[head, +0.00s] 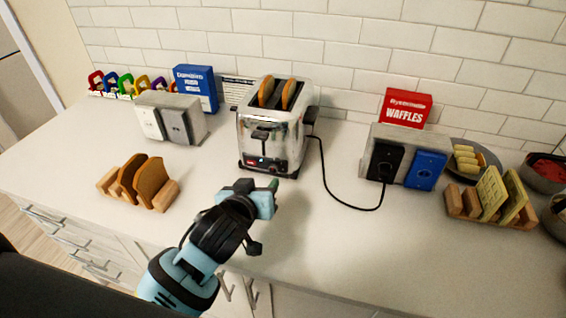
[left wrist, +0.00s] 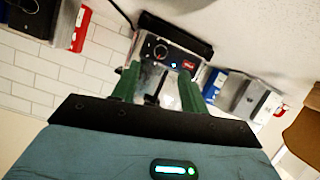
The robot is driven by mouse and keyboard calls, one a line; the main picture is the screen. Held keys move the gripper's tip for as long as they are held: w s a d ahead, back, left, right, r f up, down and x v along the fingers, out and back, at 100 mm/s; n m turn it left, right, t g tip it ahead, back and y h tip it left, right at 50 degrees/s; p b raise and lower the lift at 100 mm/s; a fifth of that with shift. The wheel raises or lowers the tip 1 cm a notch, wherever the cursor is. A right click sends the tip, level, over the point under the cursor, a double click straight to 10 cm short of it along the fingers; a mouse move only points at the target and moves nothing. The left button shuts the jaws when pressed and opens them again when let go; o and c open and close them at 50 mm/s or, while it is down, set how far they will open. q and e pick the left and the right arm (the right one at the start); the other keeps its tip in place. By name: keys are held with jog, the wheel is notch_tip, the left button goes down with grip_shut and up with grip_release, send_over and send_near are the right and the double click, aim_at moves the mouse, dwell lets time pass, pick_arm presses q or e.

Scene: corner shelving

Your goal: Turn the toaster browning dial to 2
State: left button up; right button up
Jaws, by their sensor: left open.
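The chrome toaster (head: 250,135) stands against the back of the counter with two slices of bread (head: 287,94) showing in its top slots. Its black lower front panel has a red label at the left and the dial (head: 275,166) to the right. In the left wrist view the dial (left wrist: 160,51) shows as a small round knob with light marks; I cannot read its setting. My left gripper (head: 273,186) is in front of the toaster's lower front, apart from it. Its green fingers (left wrist: 158,76) are open and empty, pointing toward the panel. My right gripper is not in view.
A toast rack (head: 147,185) stands at the left and a waffle rack (head: 492,204) at the right. A black cord (head: 330,190) runs from the toaster to an outlet block (head: 410,145). Another outlet block (head: 170,118) stands left. The counter (head: 320,245) in front is clear.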

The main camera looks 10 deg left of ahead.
aim_at(273, 170)
pick_arm(q)
jog(key=shift+s+a, duration=0.1)
jog(key=shift+w, duration=0.2)
jog(key=shift+x, duration=3.6)
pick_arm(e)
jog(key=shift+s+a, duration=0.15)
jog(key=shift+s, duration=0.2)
pick_arm(q)
jog(key=shift+c, duration=0.4)
grip_shut()
